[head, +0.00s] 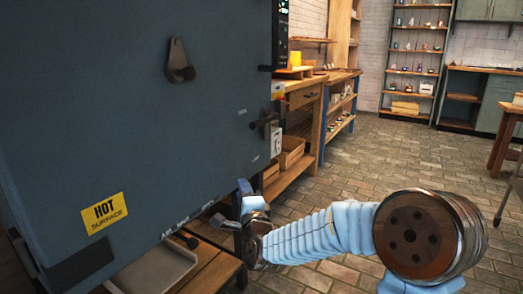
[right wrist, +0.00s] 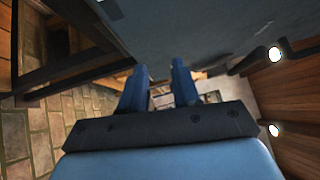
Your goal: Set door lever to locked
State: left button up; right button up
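The large blue-grey kiln door (head: 120,110) fills the left of the head view, with a yellow "HOT SURFACE" sign (head: 105,212) low on it. A dark lever-like handle (head: 265,122) sticks out at the door's right edge, with small labels near it. A grey metal piece (head: 177,60) hangs on the upper door face; I cannot tell which piece is the door lever, or its setting. My right gripper (head: 232,204) is beside the door's lower right corner, below the edge handle. In the right wrist view its two fingers (right wrist: 158,84) are apart with nothing seen held. My left gripper is not visible.
A wooden workbench (head: 310,95) with shelves stands behind the door's right edge. A low wooden stand with a grey tray (head: 155,272) lies below the door. A table (head: 506,130) stands at the far right.

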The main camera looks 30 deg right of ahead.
aim_at(261, 122)
jog(key=s+d+r+m+t+h, duration=0.1)
jog(key=s+d+r+m+h, duration=0.15)
jog(key=r, duration=0.25)
jog(key=s+d+r+m+t+h, duration=0.1)
jog(key=s+d+r+m+h, duration=0.1)
jog(key=r+m, duration=0.3)
jog(key=shift+n, duration=0.75)
jog(key=p+x, duration=0.2)
jog(key=x, duration=1.1)
jog(key=shift+w+r+p, duration=0.25)
jog(key=shift+r+p, duration=0.05)
jog(key=shift+r, duration=0.05)
grip_shut()
